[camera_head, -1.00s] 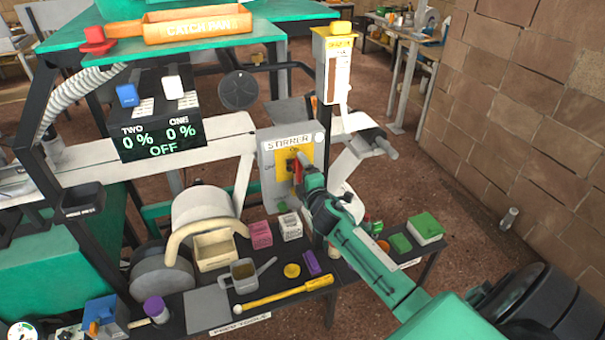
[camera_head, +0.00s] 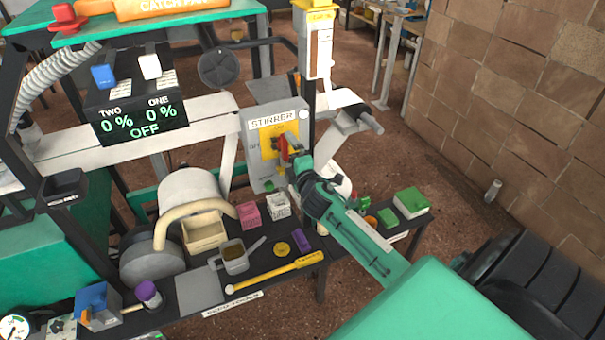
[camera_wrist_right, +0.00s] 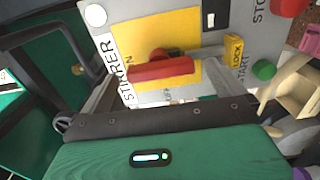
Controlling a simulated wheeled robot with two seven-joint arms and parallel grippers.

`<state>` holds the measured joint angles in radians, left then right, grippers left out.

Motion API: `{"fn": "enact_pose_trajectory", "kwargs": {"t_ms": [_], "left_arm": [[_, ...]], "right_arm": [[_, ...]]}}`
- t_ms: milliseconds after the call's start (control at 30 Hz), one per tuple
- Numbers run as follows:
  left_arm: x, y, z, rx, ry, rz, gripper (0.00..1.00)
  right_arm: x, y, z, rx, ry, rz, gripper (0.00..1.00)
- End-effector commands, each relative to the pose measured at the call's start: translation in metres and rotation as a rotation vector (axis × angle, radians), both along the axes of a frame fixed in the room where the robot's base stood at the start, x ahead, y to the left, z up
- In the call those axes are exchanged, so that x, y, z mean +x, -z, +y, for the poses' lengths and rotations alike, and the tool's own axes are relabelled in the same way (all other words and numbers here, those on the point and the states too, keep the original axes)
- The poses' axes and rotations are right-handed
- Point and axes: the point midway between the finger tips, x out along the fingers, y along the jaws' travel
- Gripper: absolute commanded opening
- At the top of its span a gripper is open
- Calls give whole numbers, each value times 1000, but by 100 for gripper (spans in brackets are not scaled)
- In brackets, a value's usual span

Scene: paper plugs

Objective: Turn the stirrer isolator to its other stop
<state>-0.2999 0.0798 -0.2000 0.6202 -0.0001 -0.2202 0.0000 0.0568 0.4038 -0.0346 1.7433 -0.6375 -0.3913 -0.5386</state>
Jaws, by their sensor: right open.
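The stirrer isolator is a red handle (camera_head: 284,148) on a yellow plate (camera_head: 268,138), on the front of a grey box (camera_head: 257,172) labelled STIRRER. In the right wrist view the red handle (camera_wrist_right: 162,70) lies across the picture, at right angles to the STIRRER lettering, with one end toward the ON mark. My right gripper (camera_head: 295,160) is at the handle in the head view. In the right wrist view its open fingers (camera_wrist_right: 160,72) stand one near each end of the handle; I cannot tell whether they touch it. My left gripper is not in view.
A yellow LOCK tag (camera_wrist_right: 234,48), a green START button (camera_wrist_right: 264,69) and a red knob (camera_wrist_right: 290,6) sit beside the plate. Below is a bench with a yellow-handled tool (camera_head: 275,272), a grey mug (camera_head: 234,257) and small boxes. A display (camera_head: 135,122) reads OFF.

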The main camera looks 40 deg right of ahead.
Motion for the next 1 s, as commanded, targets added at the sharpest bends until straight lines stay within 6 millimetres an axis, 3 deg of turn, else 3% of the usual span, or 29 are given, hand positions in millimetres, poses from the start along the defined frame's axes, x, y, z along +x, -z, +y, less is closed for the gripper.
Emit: {"fn": "enact_pose_trajectory", "kwargs": {"t_ms": [300, 500, 700, 1000], "left_arm": [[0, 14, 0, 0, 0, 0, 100], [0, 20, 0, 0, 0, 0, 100], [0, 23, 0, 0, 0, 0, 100], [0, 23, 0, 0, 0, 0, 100]], "right_arm": [[-62, 3, 15, 1, -1, 2, 100], [-93, 3, 23, 3, -1, 2, 100], [-108, 1, 26, 3, 0, 0, 100], [-111, 1, 27, 2, 0, 1, 100]]}}
